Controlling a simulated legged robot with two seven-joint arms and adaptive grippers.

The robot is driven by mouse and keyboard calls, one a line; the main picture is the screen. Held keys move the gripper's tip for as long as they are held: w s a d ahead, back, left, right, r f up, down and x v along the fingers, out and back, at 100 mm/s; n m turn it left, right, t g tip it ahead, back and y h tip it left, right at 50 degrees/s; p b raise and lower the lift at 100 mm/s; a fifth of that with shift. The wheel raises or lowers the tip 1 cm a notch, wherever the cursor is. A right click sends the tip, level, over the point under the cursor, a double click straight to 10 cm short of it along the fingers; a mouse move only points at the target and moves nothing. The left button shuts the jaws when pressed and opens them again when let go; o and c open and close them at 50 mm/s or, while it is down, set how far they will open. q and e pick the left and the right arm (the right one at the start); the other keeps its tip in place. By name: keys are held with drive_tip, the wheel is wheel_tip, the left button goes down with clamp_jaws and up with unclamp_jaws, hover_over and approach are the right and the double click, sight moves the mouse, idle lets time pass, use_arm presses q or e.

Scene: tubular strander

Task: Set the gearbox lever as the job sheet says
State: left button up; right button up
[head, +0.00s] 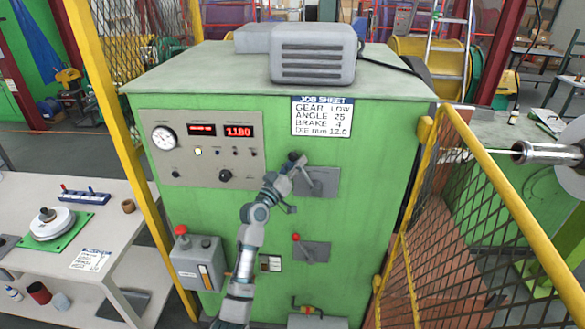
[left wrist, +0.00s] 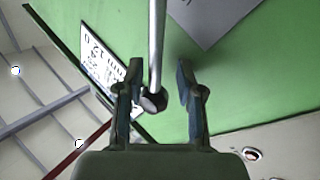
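The job sheet (head: 322,117) on the green cabinet reads GEAR LOW, ANGLE 25, BRAKE 4, DIE mm 12.0. Below it, a grey plate (head: 322,184) carries a lever, largely hidden by my left gripper (head: 293,168) in the head view. In the left wrist view, the lever's metal rod with a dark ball knob (left wrist: 153,102) lies between my left gripper's fingers (left wrist: 160,85). The fingers are open, with the knob nearer the left one and a clear gap to the right one. My right gripper is not in view.
A second grey plate with a red-knobbed lever (head: 296,237) is lower on the cabinet. A gauge panel (head: 200,150) is at left, and a grey box with a red button (head: 198,262) below it. A yellow mesh guard (head: 480,200) stands close at right.

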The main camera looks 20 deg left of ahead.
use_arm(q)
drive_tip(key=v, duration=1.2)
drive_tip(key=shift+w+f, duration=0.1)
drive_tip(key=shift+f, duration=0.05)
wheel_tip(320, 180, down, 32)
drive_tip(key=w+n+g+y, duration=0.1)
drive_tip(key=g+y, duration=0.2)
drive_tip(key=g, duration=0.3)
drive_tip(key=s+d+f+g, duration=0.15)
drive_tip(key=s+f, duration=0.25)
drive_tip(key=f, duration=0.4)
drive_tip(key=s+f+m+g+y, duration=0.15)
drive_tip(key=s+f, duration=0.25)
drive_tip(key=f, duration=0.5)
drive_tip(key=s+d+f+g, duration=0.15)
drive_tip(key=s+f, duration=0.25)
drive_tip(key=f, duration=0.4)
drive_tip(key=s+d+f+m+g, duration=0.2)
drive_tip(key=s+f+g, duration=0.3)
drive_tip(key=s+f, duration=1.45)
drive_tip(key=s+f+m+g, duration=0.1)
drive_tip(key=s+f+g, duration=0.1)
drive_tip(key=s, duration=1.3)
drive_tip(key=s+d+f+m+g, duration=0.1)
drive_tip(key=s+f, duration=0.3)
drive_tip(key=s, duration=1.1)
drive_tip(key=shift+d+f+g+y, duration=0.2)
drive_tip(key=shift+d+g+y, duration=0.15)
drive_tip(key=shift+g, duration=0.4)
